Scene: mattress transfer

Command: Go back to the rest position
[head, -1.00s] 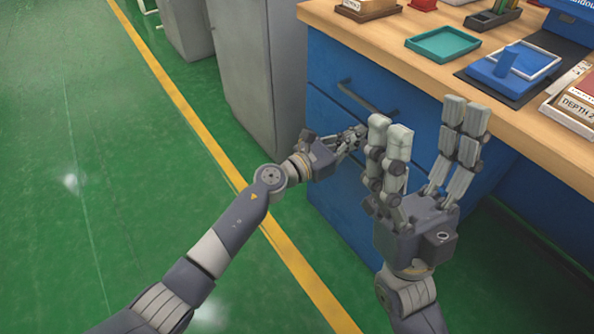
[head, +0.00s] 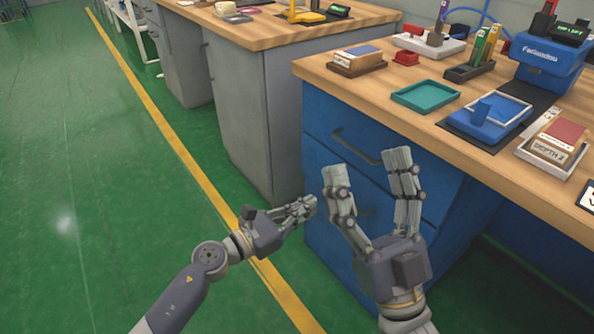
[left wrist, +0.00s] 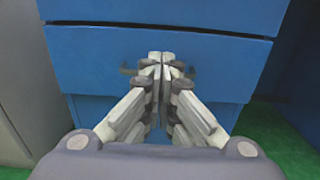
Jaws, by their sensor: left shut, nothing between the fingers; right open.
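My left gripper (head: 308,206) is shut and empty, low in front of the blue drawer cabinet (head: 325,235) in the head view. In the left wrist view its fingers (left wrist: 166,62) meet in front of a blue drawer front (left wrist: 85,60) and partly hide a dark handle; I cannot tell whether they touch it. My right gripper (head: 368,165) is open and empty, fingers pointing up, in front of the same cabinet. It hides part of the drawers. The upper drawer handle (head: 356,147) shows just left of the right gripper's fingers. The drawers look shut.
A wooden worktop (head: 400,115) above the cabinet carries a teal tray (head: 425,96), a blue tray (head: 485,117) and several small items. A grey cabinet (head: 235,110) stands to the left.

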